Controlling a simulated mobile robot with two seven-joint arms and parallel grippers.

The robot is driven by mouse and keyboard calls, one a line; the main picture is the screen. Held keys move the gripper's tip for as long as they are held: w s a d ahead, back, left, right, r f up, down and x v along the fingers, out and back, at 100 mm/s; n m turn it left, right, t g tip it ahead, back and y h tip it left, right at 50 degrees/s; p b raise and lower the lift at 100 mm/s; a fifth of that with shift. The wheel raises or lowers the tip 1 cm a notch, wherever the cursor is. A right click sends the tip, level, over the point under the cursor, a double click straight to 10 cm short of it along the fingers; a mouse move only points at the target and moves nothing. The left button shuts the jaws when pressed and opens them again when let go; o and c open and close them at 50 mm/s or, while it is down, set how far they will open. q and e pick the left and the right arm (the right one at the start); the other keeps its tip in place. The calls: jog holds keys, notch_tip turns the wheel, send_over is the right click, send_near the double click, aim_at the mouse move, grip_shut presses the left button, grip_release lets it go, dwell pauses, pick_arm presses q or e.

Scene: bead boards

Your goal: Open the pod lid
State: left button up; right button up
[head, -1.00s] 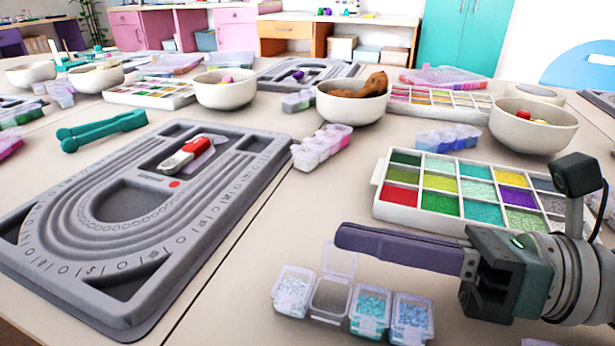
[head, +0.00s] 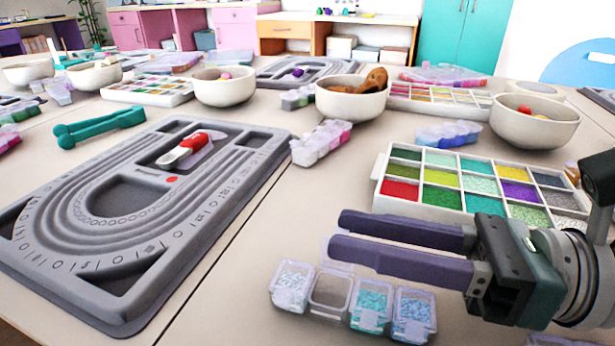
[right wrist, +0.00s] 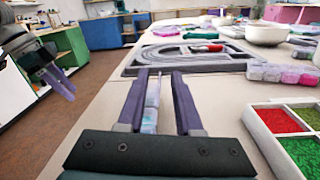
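A strip of small clear pods (head: 371,306) lies on the table at the front centre. The second pod from the left (head: 331,291) looks empty, and its clear lid (head: 338,266) stands raised at the back, partly hidden by my fingers. The other pods hold pale, teal and blue beads. My right gripper (head: 340,233) is open, its two purple fingers apart, above and behind the strip. In the right wrist view the pods (right wrist: 151,112) show between the fingers, with nothing gripped. My left gripper (right wrist: 62,82) shows at the left of the right wrist view, away from the strip; its opening is unclear.
A grey bead board (head: 235,208) with a red-handled tool (head: 190,148) lies to the left. A white sorting tray (head: 376,203) of coloured beads stands just behind my right gripper. Bowls (head: 533,123) and more pod strips (head: 322,143) are farther back. Bare table lies left of the strip.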

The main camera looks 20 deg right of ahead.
jog(key=v, duration=0.8)
jog(key=shift+s+d+f, duration=0.1)
jog(key=shift+s+d, duration=0.05)
jog(key=shift+d, duration=0.1)
jog(key=shift+s+d, duration=0.35)
jog(key=shift+d, duration=0.25)
